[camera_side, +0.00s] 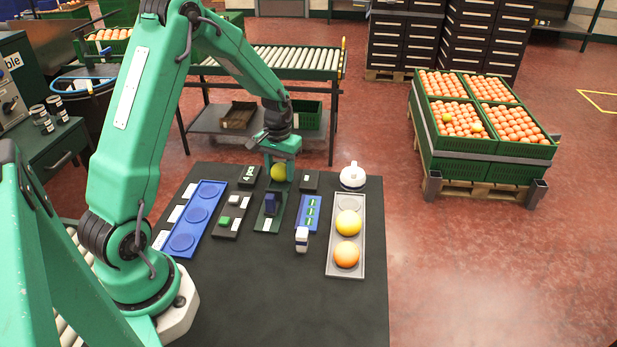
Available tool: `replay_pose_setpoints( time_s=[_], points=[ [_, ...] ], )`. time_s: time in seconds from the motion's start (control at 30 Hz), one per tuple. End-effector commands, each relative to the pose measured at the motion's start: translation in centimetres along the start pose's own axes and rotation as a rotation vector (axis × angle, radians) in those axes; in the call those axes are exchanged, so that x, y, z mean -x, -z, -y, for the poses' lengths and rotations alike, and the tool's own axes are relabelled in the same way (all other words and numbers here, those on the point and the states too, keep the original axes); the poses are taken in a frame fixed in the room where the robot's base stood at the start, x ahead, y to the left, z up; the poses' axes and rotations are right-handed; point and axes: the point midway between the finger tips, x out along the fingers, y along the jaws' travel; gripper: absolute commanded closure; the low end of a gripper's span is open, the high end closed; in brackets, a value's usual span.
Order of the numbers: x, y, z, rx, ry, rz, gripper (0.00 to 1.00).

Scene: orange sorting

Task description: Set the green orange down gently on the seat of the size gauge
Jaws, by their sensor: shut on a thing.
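A blue tray (183,241) with round recesses lies left. A grey tray (333,262) holds a yellow orange (348,223) and an orange one (346,254). A small white block (302,239), a blue holder (304,225) and a white round device (352,176) stand nearby. The table front is clear.

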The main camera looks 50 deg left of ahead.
Motion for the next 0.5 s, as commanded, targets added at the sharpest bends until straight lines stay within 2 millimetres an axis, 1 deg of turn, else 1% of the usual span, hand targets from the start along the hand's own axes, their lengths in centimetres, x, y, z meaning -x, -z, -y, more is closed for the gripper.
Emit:
replay_pose_setpoints(
  time_s=[0.5],
  points=[
    [-0.47, 0.0, 0.0, 0.0, 0.0, 0.001, 0.77]
  ],
)
